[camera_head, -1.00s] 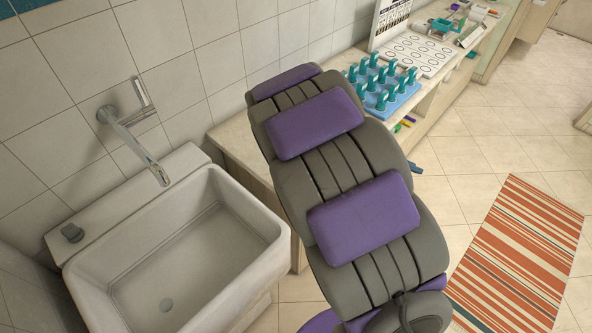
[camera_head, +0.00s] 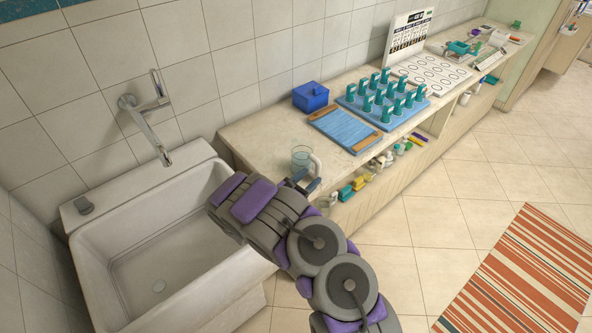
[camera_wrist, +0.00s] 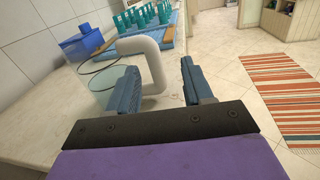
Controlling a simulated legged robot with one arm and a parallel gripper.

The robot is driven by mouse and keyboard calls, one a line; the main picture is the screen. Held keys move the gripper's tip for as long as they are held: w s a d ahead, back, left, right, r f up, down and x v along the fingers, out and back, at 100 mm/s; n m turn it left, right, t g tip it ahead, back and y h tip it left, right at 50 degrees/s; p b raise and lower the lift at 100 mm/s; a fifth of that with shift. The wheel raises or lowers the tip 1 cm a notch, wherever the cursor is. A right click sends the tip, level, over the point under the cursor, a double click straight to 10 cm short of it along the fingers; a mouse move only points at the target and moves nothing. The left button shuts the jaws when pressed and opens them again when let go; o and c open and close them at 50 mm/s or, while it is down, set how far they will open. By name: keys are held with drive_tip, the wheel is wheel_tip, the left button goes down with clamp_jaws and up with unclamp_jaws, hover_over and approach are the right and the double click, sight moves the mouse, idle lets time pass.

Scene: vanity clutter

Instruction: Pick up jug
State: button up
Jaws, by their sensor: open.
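The jug (camera_head: 301,157) is clear glass with a thick pale handle and stands upright near the front edge of the counter. In the wrist view, its glass body (camera_wrist: 102,78) is at the left, partly hidden by my left finger. Its pale handle (camera_wrist: 152,62) shows in the gap between my two fingers. My gripper (camera_head: 304,183) is at the jug's handle side, and in the wrist view my gripper (camera_wrist: 160,88) is open, with a finger on each side of the handle. I cannot tell whether either finger touches the handle.
The counter (camera_head: 255,140) runs along the tiled wall. Behind the jug are a blue box (camera_head: 310,96), a blue board (camera_head: 345,130) and a rack of teal-topped items (camera_head: 383,105). A sink (camera_head: 160,250) is at the left. Small bottles fill the shelf below. Floor at right is open, with a striped rug (camera_head: 530,270).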

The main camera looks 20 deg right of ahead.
sight(316, 172)
drive_tip(key=shift+w+a+f+n+t+y, duration=0.15)
drive_tip(key=shift+w+f+n+t+y, duration=0.1)
drive_tip(key=shift+f, duration=0.3)
drive_tip(key=shift+w+a+f+n+t+y, duration=0.15)
drive_tip(key=shift+f+t, duration=0.1)
drive_tip(key=shift+f, duration=0.3)
drive_tip(key=shift+d+f, duration=0.1)
drive_tip(key=shift+d, duration=0.15)
drive_tip(key=shift+w+d+b, duration=0.45)
drive_tip(key=shift+w+d, duration=0.1)
drive_tip(key=shift+w, duration=0.1)
drive_tip(key=x, duration=0.2)
drive_tip(key=b+x, duration=0.1)
drive_tip(key=x, duration=0.2)
drive_tip(key=shift+s+d, duration=0.3)
drive_tip(key=shift+d, duration=0.05)
drive_tip(key=shift+a, duration=0.45)
drive_tip(key=shift+c, duration=1.3)
drive_tip(key=shift+a+r, duration=0.15)
drive_tip(key=shift+r, duration=0.05)
drive_tip(key=shift+c, duration=1.4)
drive_tip(key=shift+d+f, duration=0.1)
drive_tip(key=shift+d, duration=0.3)
clamp_jaws()
drive_tip(key=shift+a, duration=0.1)
